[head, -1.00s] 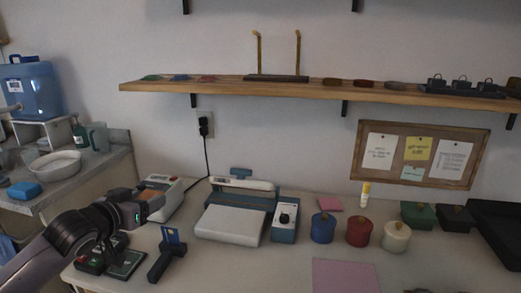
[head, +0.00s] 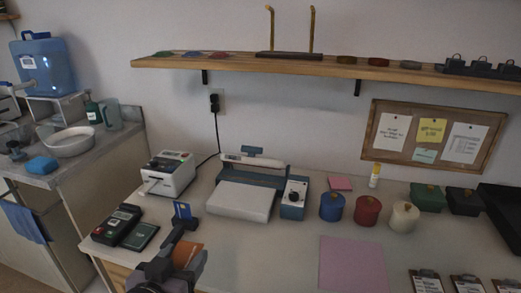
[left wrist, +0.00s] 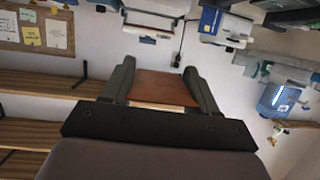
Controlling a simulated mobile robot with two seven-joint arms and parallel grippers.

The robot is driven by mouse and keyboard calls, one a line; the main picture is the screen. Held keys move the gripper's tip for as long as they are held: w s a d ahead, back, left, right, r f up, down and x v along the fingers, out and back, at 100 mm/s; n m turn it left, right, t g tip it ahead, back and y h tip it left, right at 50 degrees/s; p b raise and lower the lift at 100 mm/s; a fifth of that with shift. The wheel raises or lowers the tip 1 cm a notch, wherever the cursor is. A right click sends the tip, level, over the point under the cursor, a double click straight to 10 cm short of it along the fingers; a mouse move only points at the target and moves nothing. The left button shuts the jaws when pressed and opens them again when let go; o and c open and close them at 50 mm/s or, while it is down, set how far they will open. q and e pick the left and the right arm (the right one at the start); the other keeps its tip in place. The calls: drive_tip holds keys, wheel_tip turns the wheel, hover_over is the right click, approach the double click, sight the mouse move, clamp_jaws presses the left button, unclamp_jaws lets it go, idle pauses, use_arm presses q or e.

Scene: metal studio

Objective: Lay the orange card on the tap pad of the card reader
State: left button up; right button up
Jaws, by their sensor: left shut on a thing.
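My left gripper (head: 186,250) is shut on the orange card (head: 189,257) at the front of the table in the head view. In the left wrist view the card (left wrist: 165,88) lies flat between the two dark fingers. The card reader (head: 117,224) is a dark terminal at the table's left front. A flat dark-green pad (head: 140,237), which looks like its tap pad, lies beside it on the right. Both are left of my gripper, and the card is apart from them. My right gripper is not in view.
A dark stand with a blue card (head: 182,210) is just behind my left gripper. A white printer (head: 168,174) stands behind the reader, and a white-and-blue machine (head: 240,200) to its right. A pink mat (head: 352,262) lies farther right.

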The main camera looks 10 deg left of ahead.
use_arm(q)
drive_tip(key=shift+w, duration=0.1)
drive_tip(key=shift+w, duration=0.35)
drive_tip(key=w+a+m+h, duration=0.2)
drive_tip(key=w+a, duration=0.1)
drive_tip(key=w, duration=0.4)
wheel_tip(320, 180, up, 7)
drive_tip(key=n, duration=0.1)
hover_over(175, 231)
drive_tip(key=s, duration=0.2)
drive_tip(key=shift+w+y+b, duration=0.1)
drive_tip(key=shift+y+b, duration=0.3)
drive_tip(key=shift+b, duration=0.05)
wheel_tip(175, 231, down, 16)
drive_tip(key=shift+f+b, duration=0.2)
drive_tip(key=shift+b, duration=0.7)
wheel_tip(175, 231, down, 3)
drive_tip(key=shift+f, duration=0.2)
